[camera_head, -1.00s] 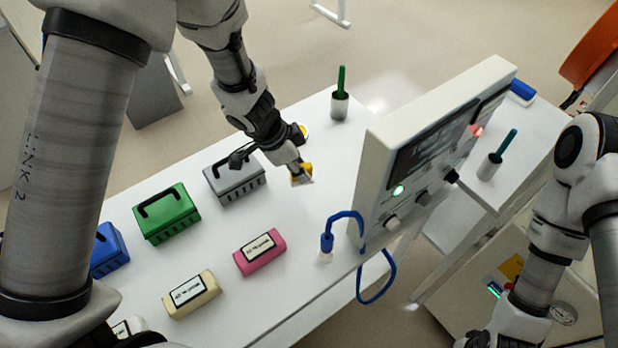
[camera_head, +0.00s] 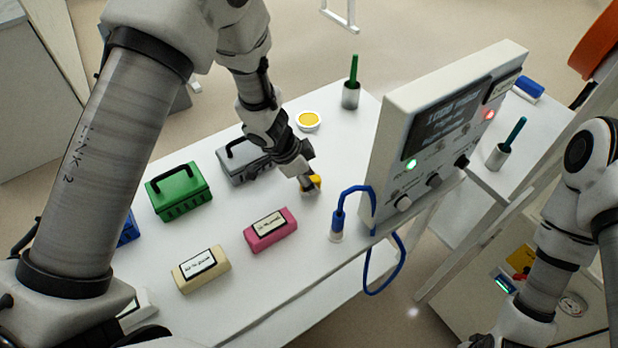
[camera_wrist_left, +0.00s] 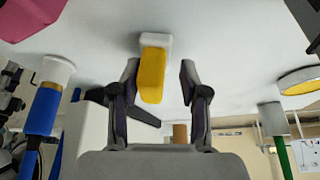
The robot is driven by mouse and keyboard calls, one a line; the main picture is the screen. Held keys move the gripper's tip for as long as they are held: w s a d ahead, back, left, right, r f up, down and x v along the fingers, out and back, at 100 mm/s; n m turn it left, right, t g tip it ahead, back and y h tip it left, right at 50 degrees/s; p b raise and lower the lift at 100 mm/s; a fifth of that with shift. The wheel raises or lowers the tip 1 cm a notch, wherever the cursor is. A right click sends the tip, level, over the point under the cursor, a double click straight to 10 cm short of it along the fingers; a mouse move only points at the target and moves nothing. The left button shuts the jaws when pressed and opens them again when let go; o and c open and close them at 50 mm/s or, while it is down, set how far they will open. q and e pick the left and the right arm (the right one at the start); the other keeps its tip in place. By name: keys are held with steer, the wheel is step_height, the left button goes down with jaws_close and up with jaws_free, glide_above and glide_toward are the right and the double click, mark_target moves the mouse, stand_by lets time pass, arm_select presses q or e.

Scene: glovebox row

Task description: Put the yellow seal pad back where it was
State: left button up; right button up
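In the left wrist view the pad (camera_wrist_left: 152,75) lies between the two fingers, nearer the left one in the picture. The fingers of my left gripper (camera_wrist_left: 158,80) stand apart, with a clear gap on the right side of the pad. The pad's white end appears to meet the white tabletop. In the head view the gripper partly hides the pad. My right arm shows at the right, but its gripper is out of frame.
A round yellow-topped dish (camera_head: 308,121) sits behind the gripper. Grey (camera_head: 245,165) and green (camera_head: 178,192) boxes stand left. Pink (camera_head: 270,230) and cream (camera_head: 201,269) blocks lie in front. A blue plug with cable (camera_head: 337,225) and a panel (camera_head: 440,135) stand right.

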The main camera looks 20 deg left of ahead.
arm_select(q)
steer(key=shift+s, duration=0.15)
steer(key=shift+r, duration=0.1)
steer(key=shift+r, duration=0.25)
steer(key=p+v, duration=0.5)
steer(key=v, duration=0.7)
